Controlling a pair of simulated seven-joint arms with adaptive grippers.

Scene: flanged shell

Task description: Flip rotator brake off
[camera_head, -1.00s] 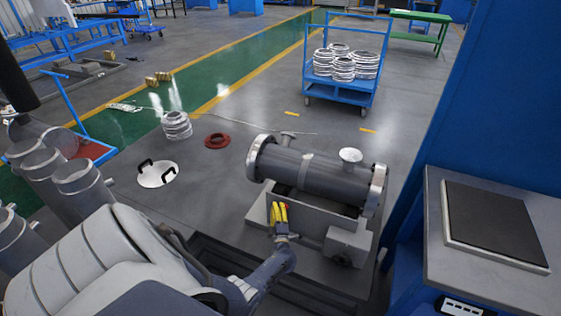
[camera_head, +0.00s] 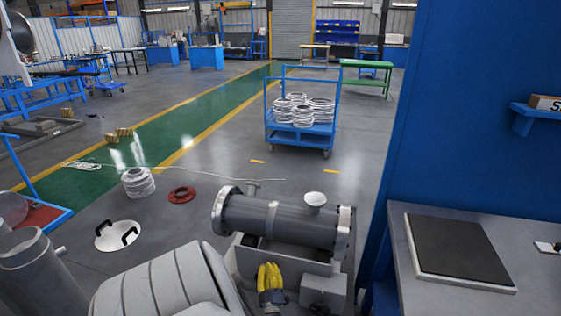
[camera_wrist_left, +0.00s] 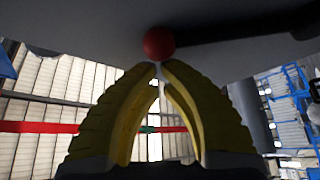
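The grey flanged shell (camera_head: 278,218) lies sideways on a grey rotator stand (camera_head: 312,262). My left gripper (camera_head: 268,268), with yellow fingers, is at the near side of the stand, below the shell. In the left wrist view its fingertips (camera_wrist_left: 160,66) come together, with nothing seen between them. A red ball (camera_wrist_left: 158,43) sits just beyond the tips, close to or touching them; I cannot tell which. A black bar (camera_wrist_left: 235,28) runs right from the ball along a grey surface. In the head view the ball and bar cannot be made out. My right gripper is not in view.
A bench with a dark mat (camera_head: 460,248) stands at the right beside a blue wall (camera_head: 465,110). A blue cart (camera_head: 302,130) holds several metal rings behind the shell. A white disc with black handles (camera_head: 118,235) and a red flange (camera_head: 182,194) lie on the floor.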

